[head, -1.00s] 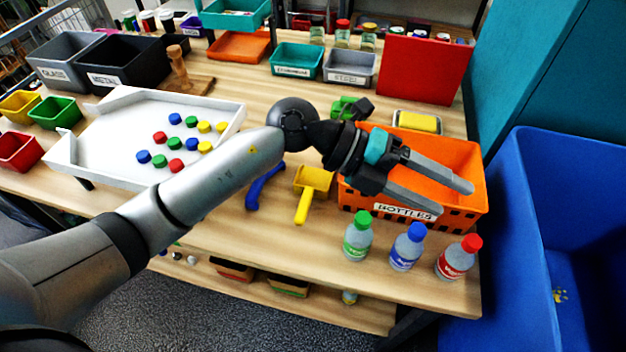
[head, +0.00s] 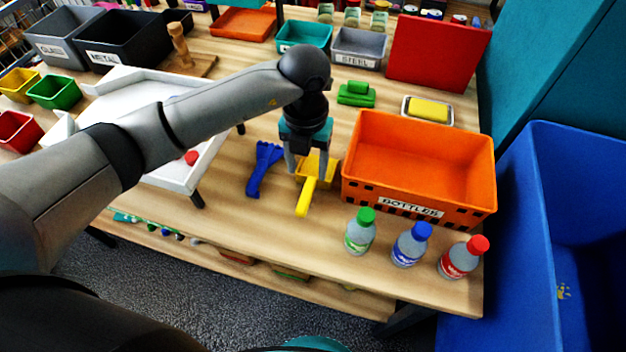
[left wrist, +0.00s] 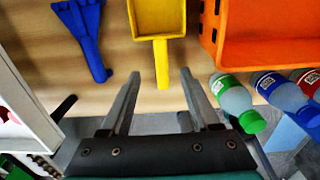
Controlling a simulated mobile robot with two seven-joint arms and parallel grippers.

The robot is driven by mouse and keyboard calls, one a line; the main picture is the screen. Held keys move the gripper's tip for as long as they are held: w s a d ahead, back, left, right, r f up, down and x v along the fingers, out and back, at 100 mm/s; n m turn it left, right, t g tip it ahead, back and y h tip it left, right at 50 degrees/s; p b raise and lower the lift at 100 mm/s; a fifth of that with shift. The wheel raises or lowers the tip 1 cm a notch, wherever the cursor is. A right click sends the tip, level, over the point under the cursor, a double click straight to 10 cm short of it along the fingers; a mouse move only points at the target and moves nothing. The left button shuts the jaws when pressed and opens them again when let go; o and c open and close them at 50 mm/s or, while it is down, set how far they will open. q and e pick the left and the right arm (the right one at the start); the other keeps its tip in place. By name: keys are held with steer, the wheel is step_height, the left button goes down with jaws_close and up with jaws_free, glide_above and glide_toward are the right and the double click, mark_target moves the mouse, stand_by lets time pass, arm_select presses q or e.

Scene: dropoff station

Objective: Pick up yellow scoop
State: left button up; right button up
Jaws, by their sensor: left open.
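The yellow scoop (head: 308,188) lies on the wooden table, left of the orange bin, its handle pointing toward the front edge. It also shows in the left wrist view (left wrist: 160,40), with the handle between and beyond my finger tips. My left gripper (head: 307,172) points down over the scoop, with its fingers apart and nothing between them. In the left wrist view the open fingers (left wrist: 158,75) straddle the line of the handle. Whether they are level with the handle or above it, I cannot tell. My right gripper does not show.
A blue tool (head: 263,168) lies just left of the scoop. The orange bottles bin (head: 420,200) stands close on the right. Bottles with green (head: 360,232), blue (head: 411,245) and red (head: 462,258) caps stand in front of it. A white tray (head: 180,183) is at the left.

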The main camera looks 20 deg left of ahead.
mark_target(309, 187)
arm_select(q)
step_height(309, 187, down, 9)
steer(key=shift+w+d+r, duration=0.1)
stand_by(0.4)
steer(key=shift+c, duration=0.2)
jaws_close()
stand_by(1.2)
